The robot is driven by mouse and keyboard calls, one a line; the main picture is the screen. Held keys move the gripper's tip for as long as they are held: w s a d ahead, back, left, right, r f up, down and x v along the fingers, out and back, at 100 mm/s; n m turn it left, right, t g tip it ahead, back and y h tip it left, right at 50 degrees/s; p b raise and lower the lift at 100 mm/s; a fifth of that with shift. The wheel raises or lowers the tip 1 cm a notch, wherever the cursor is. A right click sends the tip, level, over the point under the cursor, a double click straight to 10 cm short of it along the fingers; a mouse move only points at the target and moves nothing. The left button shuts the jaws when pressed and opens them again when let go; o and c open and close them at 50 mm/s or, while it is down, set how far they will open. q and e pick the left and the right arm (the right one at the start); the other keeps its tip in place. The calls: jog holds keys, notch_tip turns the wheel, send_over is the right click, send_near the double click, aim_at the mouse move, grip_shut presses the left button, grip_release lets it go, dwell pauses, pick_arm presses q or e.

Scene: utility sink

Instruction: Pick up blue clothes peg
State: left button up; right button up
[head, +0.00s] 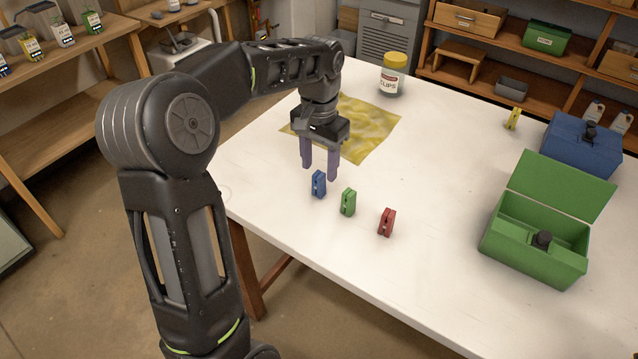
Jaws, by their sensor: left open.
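The blue clothes peg (318,184) stands upright on the white table, at the left end of a short row of pegs. My left gripper (320,173) points down just behind and above the blue peg. Its two fingers are apart with nothing between them that I can make out. In this view the fingertips come close to the top of the blue peg; I cannot tell whether they touch it. My right gripper is not in view.
A green peg (348,202) and a red peg (387,222) stand to the right of the blue one. A yellow cloth (376,128) lies behind the gripper, near a jar (392,75). An open green box (535,240), a blue box (582,150) and a yellow peg (512,118) are at right.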

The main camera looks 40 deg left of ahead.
aim_at(319, 174)
pick_arm(q)
jog(key=shift+w+a+f+p, duration=0.1)
jog(key=shift+f+p, duration=0.3)
jog(key=shift+f, duration=2.2)
grip_shut()
